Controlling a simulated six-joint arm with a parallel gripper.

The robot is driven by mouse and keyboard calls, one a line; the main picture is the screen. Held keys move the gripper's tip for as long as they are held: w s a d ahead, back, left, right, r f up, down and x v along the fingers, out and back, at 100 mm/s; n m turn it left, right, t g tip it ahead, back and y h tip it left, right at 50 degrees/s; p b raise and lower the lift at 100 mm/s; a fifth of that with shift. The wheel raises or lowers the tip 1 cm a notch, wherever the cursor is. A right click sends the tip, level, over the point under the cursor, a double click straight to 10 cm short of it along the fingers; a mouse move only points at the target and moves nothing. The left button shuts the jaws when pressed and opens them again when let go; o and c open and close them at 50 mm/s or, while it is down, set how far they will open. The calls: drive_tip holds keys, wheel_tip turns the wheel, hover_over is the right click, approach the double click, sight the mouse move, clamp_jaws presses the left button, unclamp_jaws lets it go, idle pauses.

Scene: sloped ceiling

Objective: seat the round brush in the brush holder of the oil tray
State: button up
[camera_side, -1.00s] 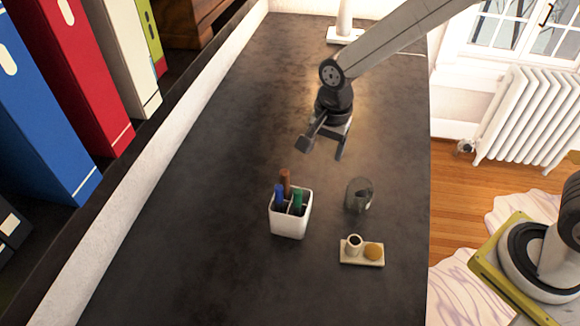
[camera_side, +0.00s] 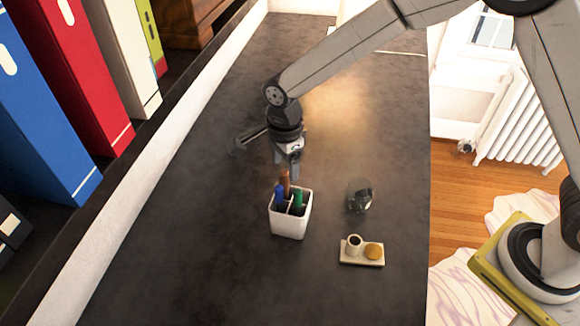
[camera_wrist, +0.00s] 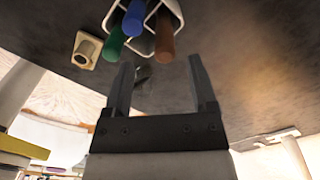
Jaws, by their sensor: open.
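A white square divided cup (camera_side: 290,223) stands upright on the dark tabletop. Blue (camera_side: 279,194), brown (camera_side: 285,181) and green (camera_side: 298,198) handles stick up from it. Their lower ends are hidden, so I cannot tell which is the round brush. The pale oil tray (camera_side: 348,259), right of and nearer than the cup, bears a short hollow brush holder (camera_side: 354,243) and an orange-brown round piece (camera_side: 373,250). My gripper (camera_side: 265,160) is open and empty, above and just behind the cup. In the wrist view the brown handle (camera_wrist: 165,40) shows beyond my fingertips (camera_wrist: 160,68).
A small dark mug-like vessel (camera_side: 359,196) stands right of the cup, behind the tray. Upright binders (camera_side: 85,85) line the left side behind a pale ledge (camera_side: 130,190). The tabletop (camera_side: 190,240) left of the cup is clear.

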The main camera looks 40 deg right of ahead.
sight(285, 183)
drive_tip(key=shift+f, duration=0.75)
drive_tip(key=shift+w+f, duration=0.15)
drive_tip(key=shift+f, duration=1.15)
drive_tip(key=shift+w+f, duration=0.1)
drive_tip(key=shift+f, duration=1.2)
clamp_jaws()
